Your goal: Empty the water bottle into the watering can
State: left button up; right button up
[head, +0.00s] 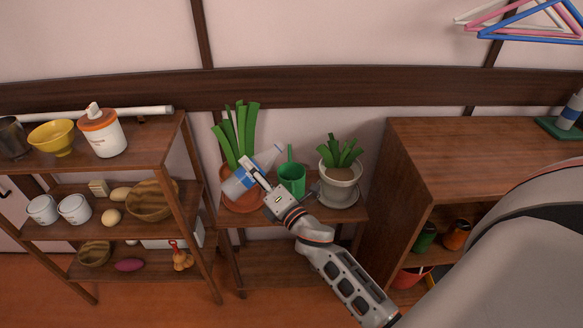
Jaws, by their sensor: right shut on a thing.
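A pale translucent water bottle (238,184) with a blue label is tilted, with one end low at the left and the other raised at the right. My right gripper (254,171) is shut on it, in front of the left plant pot. The green watering can (292,180) stands on the small middle table (258,218), just right of the bottle, its thin spout pointing up. The bottle's raised end is near the can's upper left side. I cannot tell whether they touch or whether any water flows. My left gripper is not in view.
A leafy plant in a terracotta pot (226,200) is behind the bottle; a grey-white potted plant (340,182) stands right of the can. A shelf (150,158) with bowls and cups is at left, a brown cabinet (480,155) at right.

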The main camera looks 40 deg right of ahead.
jog(key=shift+a+m, duration=0.15)
jog(key=shift+m, duration=0.65)
jog(key=shift+d+f+m, duration=0.2)
jog(key=shift+m, duration=0.1)
jog(key=shift+d+f+m+h+b, duration=0.35)
jog(key=shift+f+m+h, duration=0.1)
jog(key=shift+m, duration=0.25)
jog(key=shift+m, duration=1)
dwell(0.4)
jog(key=shift+d+r+m+h+p, duration=0.2)
jog(key=shift+r+m+h+p, duration=0.05)
jog(key=shift+r+m+p, duration=0.6)
jog(key=shift+d+r+m+h+p, duration=0.2)
jog(key=shift+r+m+p, duration=0.4)
jog(key=shift+m+p, duration=0.3)
jog(key=shift+c, duration=0.2)
dwell(2.0)
